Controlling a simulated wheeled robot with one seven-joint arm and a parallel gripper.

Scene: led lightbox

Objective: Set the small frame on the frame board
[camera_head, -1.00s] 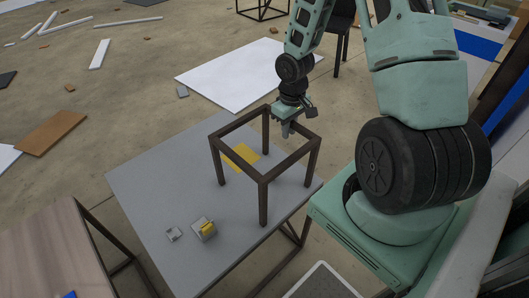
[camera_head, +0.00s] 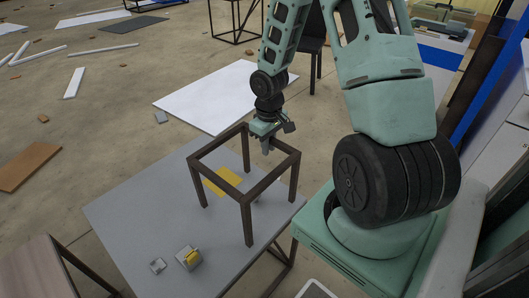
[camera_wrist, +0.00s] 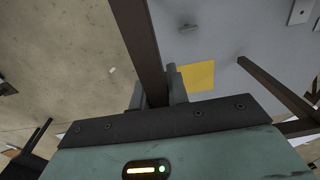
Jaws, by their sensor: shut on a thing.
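The small frame (camera_head: 248,220) is a dark brown open frame of square bars with upright legs. It stands or hangs upright over a grey tabletop (camera_head: 130,210); I cannot tell if its feet touch. My gripper (camera_head: 266,147) is shut on its far top bar. In the wrist view the bar (camera_wrist: 141,45) runs between the fingers of my gripper (camera_wrist: 158,88). A yellow patch (camera_head: 222,181) lies on the grey top within the frame's outline. It also shows in the wrist view (camera_wrist: 197,77). No surface is clearly recognisable as the frame board.
A grey block with a yellow part (camera_head: 188,257) and a small grey piece (camera_head: 158,266) lie on the tabletop near its front. A wooden table (camera_head: 30,275) is at the lower left. A white panel (camera_head: 215,95) lies on the floor behind. The tabletop's left part is clear.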

